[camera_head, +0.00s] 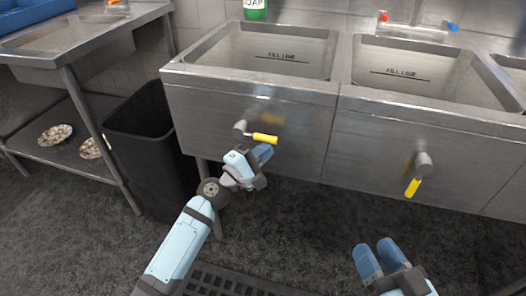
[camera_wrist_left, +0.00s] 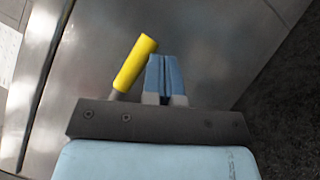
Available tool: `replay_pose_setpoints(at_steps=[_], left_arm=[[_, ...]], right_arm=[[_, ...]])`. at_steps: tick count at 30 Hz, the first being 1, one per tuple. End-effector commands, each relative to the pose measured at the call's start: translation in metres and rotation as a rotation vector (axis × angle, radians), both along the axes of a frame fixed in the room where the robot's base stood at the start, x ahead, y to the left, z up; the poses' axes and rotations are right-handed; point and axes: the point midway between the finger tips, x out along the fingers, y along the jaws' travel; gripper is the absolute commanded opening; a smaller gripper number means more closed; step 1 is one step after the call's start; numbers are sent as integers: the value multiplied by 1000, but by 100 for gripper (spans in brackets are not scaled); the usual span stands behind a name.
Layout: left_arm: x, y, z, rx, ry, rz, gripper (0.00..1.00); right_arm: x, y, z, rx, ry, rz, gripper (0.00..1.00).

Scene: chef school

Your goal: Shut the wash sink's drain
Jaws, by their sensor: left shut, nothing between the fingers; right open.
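The left sink (camera_head: 200,72) has a drain valve on its front with a yellow handle (camera_head: 265,138), lying nearly level and pointing right. A green soap bottle (camera_head: 255,10) stands behind this sink. My left gripper (camera_head: 264,153) is shut and empty, just below the yellow handle. In the left wrist view the handle (camera_wrist_left: 135,63) lies left of the shut fingers (camera_wrist_left: 164,75), tilted; I cannot tell whether they touch. The neighbouring sink (camera_head: 350,115) has its own yellow handle (camera_head: 413,187), pointing down. My right gripper (camera_head: 378,256) is open and empty, low in front of that sink.
A black bin (camera_head: 150,150) stands left of the sinks, close to my left arm. A steel table (camera_head: 75,40) with plates (camera_head: 55,135) on its lower shelf is further left. A dark floor grate (camera_head: 225,283) lies below. The floor under the sinks looks clear.

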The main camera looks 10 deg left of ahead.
Motion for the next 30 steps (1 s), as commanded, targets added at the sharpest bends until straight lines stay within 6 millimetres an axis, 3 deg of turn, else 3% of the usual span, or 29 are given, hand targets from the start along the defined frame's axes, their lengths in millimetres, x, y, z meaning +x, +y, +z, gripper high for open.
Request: replay_pose_setpoints(at_steps=[20, 30], left_arm=[[-4, 2, 0, 0, 0, 0, 0], [-58, 38, -17, 0, 2, 0, 0]], right_arm=[[-2, -1, -3, -13, 2, 6, 43], [-2, 0, -14, -22, 24, 12, 43]])
